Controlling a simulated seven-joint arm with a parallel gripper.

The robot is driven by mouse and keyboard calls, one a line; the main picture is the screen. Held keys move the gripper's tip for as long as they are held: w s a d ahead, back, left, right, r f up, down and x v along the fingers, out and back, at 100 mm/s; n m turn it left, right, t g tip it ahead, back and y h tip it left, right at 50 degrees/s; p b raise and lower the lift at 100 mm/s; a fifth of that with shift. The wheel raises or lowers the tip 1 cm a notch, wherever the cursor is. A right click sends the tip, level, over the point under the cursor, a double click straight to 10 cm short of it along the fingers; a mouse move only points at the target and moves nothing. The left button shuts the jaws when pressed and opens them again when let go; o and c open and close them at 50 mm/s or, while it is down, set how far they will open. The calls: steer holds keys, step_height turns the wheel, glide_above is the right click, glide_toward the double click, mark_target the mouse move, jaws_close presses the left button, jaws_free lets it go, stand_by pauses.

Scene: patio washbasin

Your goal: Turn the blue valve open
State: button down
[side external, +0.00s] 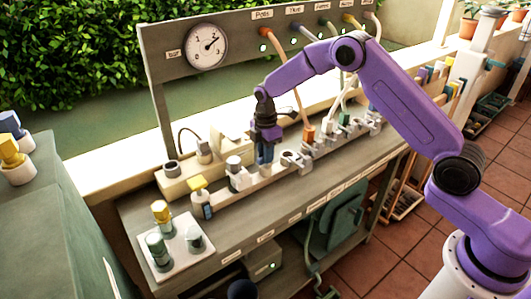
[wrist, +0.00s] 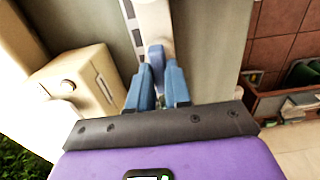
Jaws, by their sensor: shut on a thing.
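My purple gripper (side external: 264,153) points down over the manifold rail on the bench, between a white valve with a grey top and a row of grey clamps. In the wrist view its two blue fingers (wrist: 158,88) are closed on the blue valve handle (wrist: 157,56), a narrow blue-grey piece standing between them on the pale rail (wrist: 150,12). In the side view the fingers hide most of the valve, so its turn angle cannot be told.
A yellow-topped valve (side external: 199,195) and a white valve (side external: 238,174) stand to the left on the rail. A tray (side external: 180,252) holds several loose valves. A beige box (wrist: 80,80) is close beside the gripper. Hoses and a gauge (side external: 207,46) are behind.

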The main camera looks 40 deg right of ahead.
stand_by(0.4)
steer(key=c, duration=1.1)
jaws_free()
steer(key=shift+o, duration=0.2)
step_height(320, 180, up, 18)
steer(key=shift+f, duration=0.25)
